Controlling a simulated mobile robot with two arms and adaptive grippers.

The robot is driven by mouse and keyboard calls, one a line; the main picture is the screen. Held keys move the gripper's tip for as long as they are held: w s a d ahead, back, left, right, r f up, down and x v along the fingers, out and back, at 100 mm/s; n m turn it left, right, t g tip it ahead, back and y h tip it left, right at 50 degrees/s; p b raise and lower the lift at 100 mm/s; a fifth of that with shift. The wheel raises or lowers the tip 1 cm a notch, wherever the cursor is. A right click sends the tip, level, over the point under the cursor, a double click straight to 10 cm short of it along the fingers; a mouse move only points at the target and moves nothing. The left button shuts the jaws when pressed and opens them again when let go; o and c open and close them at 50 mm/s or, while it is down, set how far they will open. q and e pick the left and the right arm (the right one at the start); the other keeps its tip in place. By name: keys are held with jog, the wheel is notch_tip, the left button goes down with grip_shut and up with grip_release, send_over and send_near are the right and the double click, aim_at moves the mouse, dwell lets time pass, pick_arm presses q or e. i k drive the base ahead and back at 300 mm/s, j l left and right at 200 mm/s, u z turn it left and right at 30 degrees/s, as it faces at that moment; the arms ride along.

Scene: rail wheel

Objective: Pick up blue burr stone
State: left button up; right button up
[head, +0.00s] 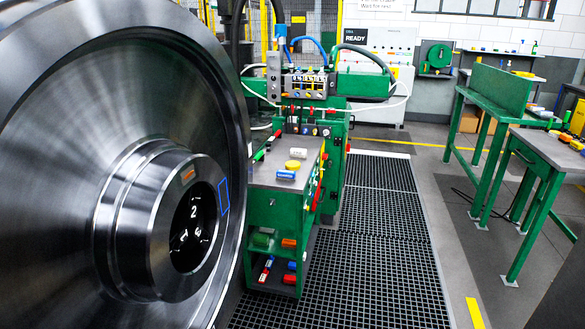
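A small blue block with a pale label (286,175) lies on the grey top of the green cart, near its front edge; it looks like the blue burr stone. A yellow round item (293,165) lies just behind it, and a white cylinder (298,153) lies farther back. Another blue item (292,266) is on the cart's lower shelf, too small to identify. Neither of my grippers shows in the head view.
A large steel rail wheel (60,140) fills the left side, close to the green cart (272,208). A green machine (320,120) stands behind the cart. Dark floor grating (380,250) is clear to the cart's right. Green workbenches (548,150) stand at the right.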

aim_at(283, 174)
jog(key=i+u, duration=0.1)
jog(key=u, duration=0.25)
jog(key=i+l+u, duration=0.1)
jog(key=u, duration=0.25)
jog(key=l+u, duration=0.2)
jog(key=u, duration=0.15)
jog(key=i+l+u, duration=0.15)
jog(key=l, duration=0.2)
jog(key=i+l+u, duration=0.1)
jog(key=l, duration=0.25)
jog(key=i+l+u, duration=0.15)
jog(key=l, duration=0.25)
jog(key=i+l+u, duration=0.1)
jog(key=l, duration=0.3)
jog(key=i+l+u, duration=0.15)
jog(key=l, duration=0.25)
jog(key=i+l+u, duration=0.1)
jog(key=l, duration=0.3)
